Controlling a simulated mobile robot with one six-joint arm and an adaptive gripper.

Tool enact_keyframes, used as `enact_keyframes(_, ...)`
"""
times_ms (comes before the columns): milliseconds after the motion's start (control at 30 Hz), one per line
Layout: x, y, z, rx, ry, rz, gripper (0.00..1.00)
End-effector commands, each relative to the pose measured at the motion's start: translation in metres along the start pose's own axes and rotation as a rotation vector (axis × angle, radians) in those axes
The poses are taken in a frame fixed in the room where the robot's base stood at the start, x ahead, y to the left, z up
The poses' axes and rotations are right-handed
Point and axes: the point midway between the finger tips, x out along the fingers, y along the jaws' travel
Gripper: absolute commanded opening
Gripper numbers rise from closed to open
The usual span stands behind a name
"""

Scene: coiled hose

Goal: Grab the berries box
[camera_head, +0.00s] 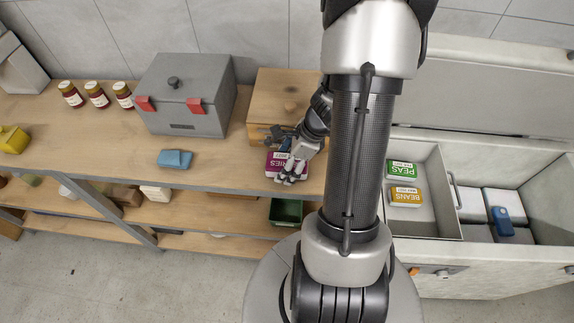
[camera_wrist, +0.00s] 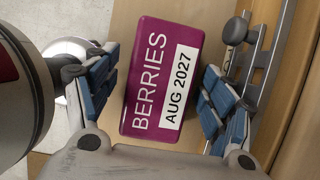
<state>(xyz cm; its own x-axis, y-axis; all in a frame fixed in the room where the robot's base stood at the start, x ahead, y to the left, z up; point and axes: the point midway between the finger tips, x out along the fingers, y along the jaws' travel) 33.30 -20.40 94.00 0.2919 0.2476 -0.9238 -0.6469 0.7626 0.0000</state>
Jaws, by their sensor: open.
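The berries box (camera_wrist: 150,75) is a purple box with white "BERRIES" lettering and a white "AUG 2027" label. It lies on the wooden workbench in front of a wooden box, and in the head view it shows partly (camera_head: 274,165) behind my gripper (camera_head: 289,160). In the wrist view my gripper (camera_wrist: 160,95) is open, with its blue-padded fingers on either side of the berries box.
The wooden box (camera_head: 262,105) stands right behind. A grey case (camera_head: 185,95) with red latches, a blue block (camera_head: 174,159) and several jars (camera_head: 97,95) are to the left. An open chest freezer (camera_head: 520,120) with a green peas box (camera_head: 401,170) and a beans box (camera_head: 405,195) is at right.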

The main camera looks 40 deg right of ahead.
Motion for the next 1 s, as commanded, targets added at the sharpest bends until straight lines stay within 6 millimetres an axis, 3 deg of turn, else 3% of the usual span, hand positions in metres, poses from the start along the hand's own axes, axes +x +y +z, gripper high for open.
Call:
enact_keyframes(333, 0.001, 0.0, -0.0005, 0.0, 0.0, 0.0, 0.74)
enact_keyframes(1000, 0.001, 0.0001, -0.0004, 0.0, 0.0, 0.0, 0.3)
